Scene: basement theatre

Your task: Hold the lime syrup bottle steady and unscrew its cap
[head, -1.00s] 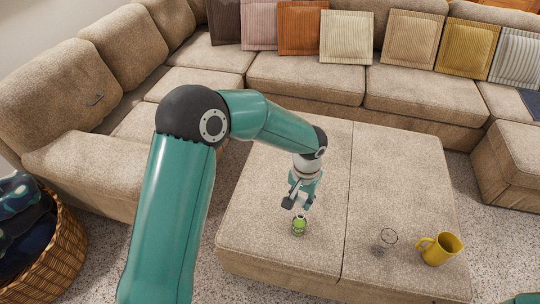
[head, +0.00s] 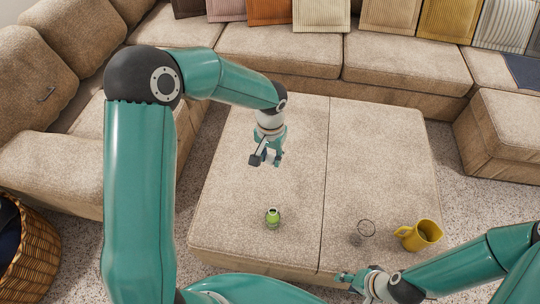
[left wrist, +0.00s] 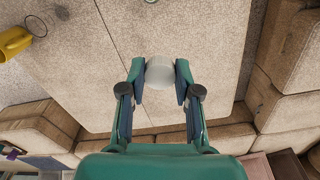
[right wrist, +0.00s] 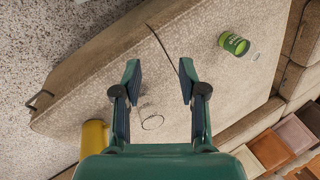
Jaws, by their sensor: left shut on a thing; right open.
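The lime syrup bottle (head: 272,218) is green and stands upright near the front edge of the ottoman. Its neck is bare. My right gripper (head: 345,277) is open and empty at the ottoman's front edge, to the right of the bottle.
A clear drinking glass (head: 366,229) and a yellow pitcher (head: 424,234) stand on the right half of the ottoman (head: 300,190). The surface around the bottle is bare. A sofa with cushions (head: 322,15) runs behind. A wicker basket (head: 35,260) is at the left.

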